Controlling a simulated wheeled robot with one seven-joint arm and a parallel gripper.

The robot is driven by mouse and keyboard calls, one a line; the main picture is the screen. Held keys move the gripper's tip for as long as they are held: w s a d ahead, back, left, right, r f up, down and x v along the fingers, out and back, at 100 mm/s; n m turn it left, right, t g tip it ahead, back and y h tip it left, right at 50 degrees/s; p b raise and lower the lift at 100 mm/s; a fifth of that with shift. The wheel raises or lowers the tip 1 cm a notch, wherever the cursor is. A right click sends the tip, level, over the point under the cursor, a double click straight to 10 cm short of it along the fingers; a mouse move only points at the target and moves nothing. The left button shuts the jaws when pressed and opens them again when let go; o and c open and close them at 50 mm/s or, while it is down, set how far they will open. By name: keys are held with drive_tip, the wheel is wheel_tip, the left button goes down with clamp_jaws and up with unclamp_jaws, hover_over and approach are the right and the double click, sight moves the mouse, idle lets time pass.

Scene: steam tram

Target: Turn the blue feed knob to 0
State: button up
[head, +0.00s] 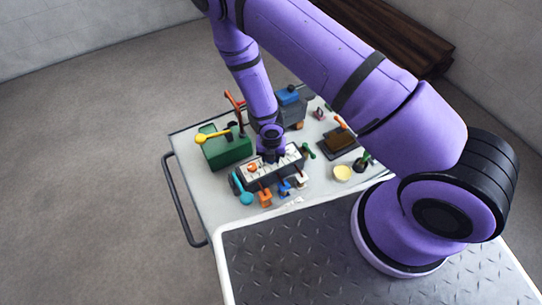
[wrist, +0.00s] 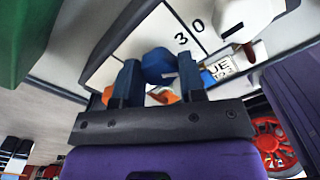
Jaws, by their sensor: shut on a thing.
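The blue feed knob (wrist: 157,61) sits between the two dark fingers of my gripper (wrist: 158,72) in the wrist view, and the fingers are shut on it. It stands on a white panel (wrist: 150,30) with black digits, "3" and "0", printed to the right of the knob. The knob's pointer mark is not clear to me. In the head view my gripper (head: 270,152) reaches down onto the far part of the white-topped panel (head: 268,172), and it hides the blue knob there.
An orange knob (head: 252,168) is on the same panel, and a white knob (wrist: 243,18) shows in the wrist view. Coloured levers, including a teal one (head: 243,197), line the near side. A green box (head: 225,152) stands close on the left. A number plate (wrist: 220,68) lies near the panel.

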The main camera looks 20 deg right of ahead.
drive_tip(key=m, duration=0.4)
drive_tip(key=shift+m, duration=0.4)
drive_tip(key=m, duration=0.3)
drive_tip(key=shift+m, duration=0.3)
drive_tip(key=m, duration=0.4)
drive_tip(key=shift+m, duration=0.3)
drive_tip(key=m, duration=0.3)
drive_tip(key=shift+m, duration=0.3)
drive_tip(key=m, duration=1.2)
drive_tip(key=shift+m, duration=0.4)
